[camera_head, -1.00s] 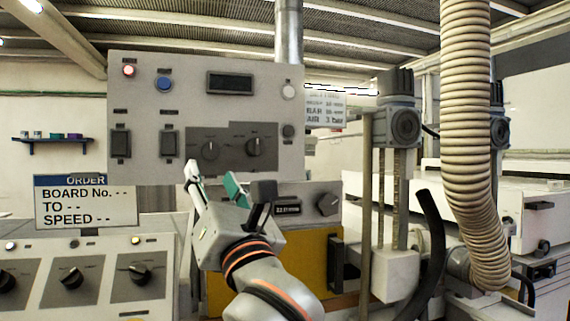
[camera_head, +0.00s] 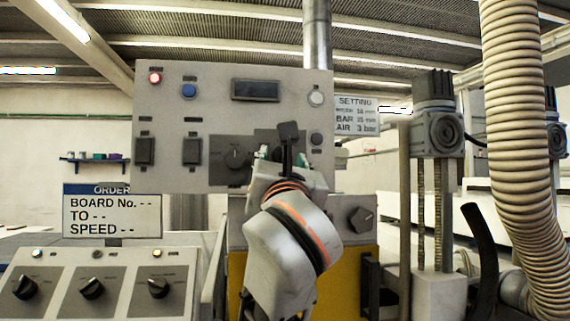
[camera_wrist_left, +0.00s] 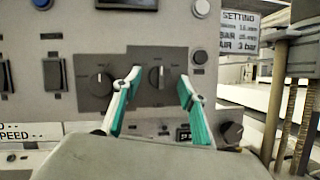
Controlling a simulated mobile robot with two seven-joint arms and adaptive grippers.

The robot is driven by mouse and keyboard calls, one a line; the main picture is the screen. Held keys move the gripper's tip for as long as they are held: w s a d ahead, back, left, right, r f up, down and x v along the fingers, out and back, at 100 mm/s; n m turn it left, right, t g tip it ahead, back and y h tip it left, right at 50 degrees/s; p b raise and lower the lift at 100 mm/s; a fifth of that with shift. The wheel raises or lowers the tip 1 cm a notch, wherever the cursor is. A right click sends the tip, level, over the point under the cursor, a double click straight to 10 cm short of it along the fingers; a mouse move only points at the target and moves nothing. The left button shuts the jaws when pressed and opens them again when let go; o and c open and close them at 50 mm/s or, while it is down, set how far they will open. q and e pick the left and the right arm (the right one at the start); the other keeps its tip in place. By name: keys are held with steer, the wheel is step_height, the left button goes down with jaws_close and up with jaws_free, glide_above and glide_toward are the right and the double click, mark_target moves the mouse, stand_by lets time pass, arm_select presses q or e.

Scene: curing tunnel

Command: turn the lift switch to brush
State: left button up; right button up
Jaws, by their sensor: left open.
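The grey control panel (camera_head: 215,78) carries two black rotary knobs in its lower part. The left knob (camera_head: 236,158) shows clear of my gripper in the head view. The right knob (camera_wrist_left: 157,77) stands with its pointer near vertical in the left wrist view, and in the head view my arm mostly hides it. Their labels are too small to read, so I cannot tell which is marked lift or where brush lies. My left gripper (camera_head: 281,152) is open in front of the right knob. In the wrist view its teal-padded fingers stand either side of that knob; contact cannot be told.
A red lamp (camera_head: 154,78), a blue button (camera_head: 189,90) and two black rocker switches (camera_head: 145,151) are on the panel. A lower knob (camera_head: 361,219) sits under the panel. An order board (camera_head: 112,214) stands left; a ribbed hose (camera_head: 520,150) hangs right.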

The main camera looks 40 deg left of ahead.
arm_select(q)
steer(key=shift+w+a+r, duration=0.15)
arm_select(e)
steer(key=shift+w+r, duration=0.1)
arm_select(q)
steer(key=shift+c, duration=0.4)
steer(key=c, duration=1)
steer(key=shift+c, duration=0.2)
steer(key=shift+n, duration=0.5)
steer(key=n+g+y, duration=0.1)
steer(key=n+g, duration=0.1)
steer(key=n, duration=0.3)
steer(key=n+g+y, duration=0.2)
steer(key=n, duration=0.3)
steer(key=n+g+y, duration=0.1)
steer(key=n+g, duration=0.1)
steer(key=n, duration=0.3)
steer(key=shift+w+d+g+p, duration=0.3)
steer(key=shift+g, duration=0.1)
arm_select(e)
steer(key=shift+d, duration=0.1)
arm_select(q)
steer(key=shift+o, duration=0.2)
steer(key=shift+n, duration=0.3)
